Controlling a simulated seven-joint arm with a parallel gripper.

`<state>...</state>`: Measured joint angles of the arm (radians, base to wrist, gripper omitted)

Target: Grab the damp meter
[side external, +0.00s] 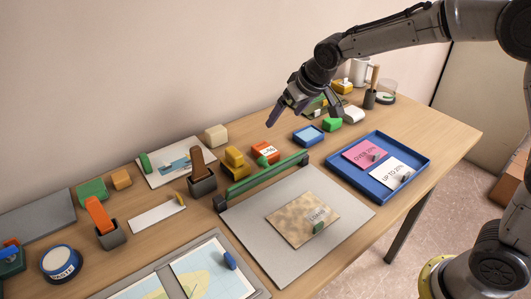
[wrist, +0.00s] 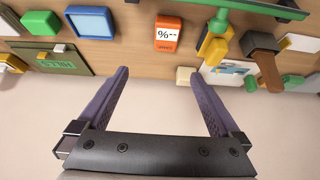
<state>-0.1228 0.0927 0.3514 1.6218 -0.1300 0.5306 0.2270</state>
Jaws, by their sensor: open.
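The damp meter (side external: 265,151) is a small orange device with a white face, lying on the table behind the green bar. In the wrist view the damp meter (wrist: 167,34) shows "%--" on its display, near the top centre, beyond the fingertips. My gripper (side external: 298,112) is open and empty, above the back of the table and up and to the right of the meter. In the wrist view my gripper (wrist: 159,74) has its two purple fingers spread wide, with nothing between them. The meter is apart from both fingers.
A yellow block-like object (side external: 235,162) stands just left of the meter, and a blue-framed item (side external: 308,135) lies to its right. The green bar (side external: 265,174) runs in front. A blue tray (side external: 425,165) holds pink and white cards. A wall rises behind the table.

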